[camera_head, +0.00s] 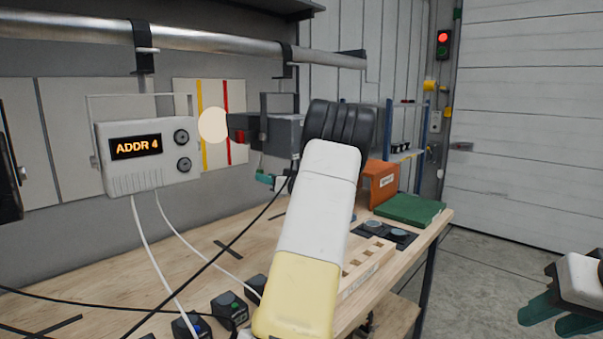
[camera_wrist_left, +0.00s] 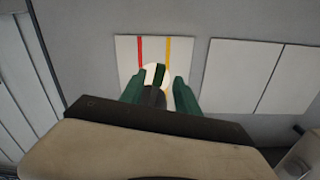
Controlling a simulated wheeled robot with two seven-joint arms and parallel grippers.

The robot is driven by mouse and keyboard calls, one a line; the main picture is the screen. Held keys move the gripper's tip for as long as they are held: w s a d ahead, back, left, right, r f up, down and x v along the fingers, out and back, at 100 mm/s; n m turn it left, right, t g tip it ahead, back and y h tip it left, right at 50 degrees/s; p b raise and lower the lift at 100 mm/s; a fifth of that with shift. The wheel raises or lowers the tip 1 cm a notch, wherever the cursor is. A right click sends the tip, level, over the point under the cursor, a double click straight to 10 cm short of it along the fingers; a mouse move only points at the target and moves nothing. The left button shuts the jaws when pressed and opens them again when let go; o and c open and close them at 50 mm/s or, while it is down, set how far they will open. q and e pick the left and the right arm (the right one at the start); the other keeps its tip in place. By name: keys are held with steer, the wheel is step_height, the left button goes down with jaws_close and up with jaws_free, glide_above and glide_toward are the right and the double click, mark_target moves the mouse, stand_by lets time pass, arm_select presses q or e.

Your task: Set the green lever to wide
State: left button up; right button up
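My left arm reaches in over the bench. Its gripper (camera_head: 271,182) is mostly hidden behind the wrist, with green finger parts showing below a grey box-shaped device (camera_head: 284,133) with a dark front end. In the left wrist view the two green fingers (camera_wrist_left: 158,88) stand apart. A dark piece with a green top (camera_wrist_left: 160,73) shows between them, with no clear contact. It may be the green lever, but I cannot tell its setting. A pale round spot (camera_head: 213,125) lies on a striped panel (camera_head: 185,95). My right gripper (camera_head: 560,310) is open and empty at the lower right.
A white box reading ADDR 4 (camera_head: 148,155) hangs at the left. Cables cross the wooden bench (camera_head: 130,270). Several small black button boxes (camera_head: 228,308), a slotted wooden block (camera_head: 368,262) and a green tray (camera_head: 410,209) are on it. Floor at the right is clear.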

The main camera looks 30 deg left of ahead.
arm_select(q)
steer(key=x, duration=0.7)
steer(key=shift+a, duration=0.4)
steer(key=shift+w, duration=0.1)
jaws_close()
stand_by(1.1)
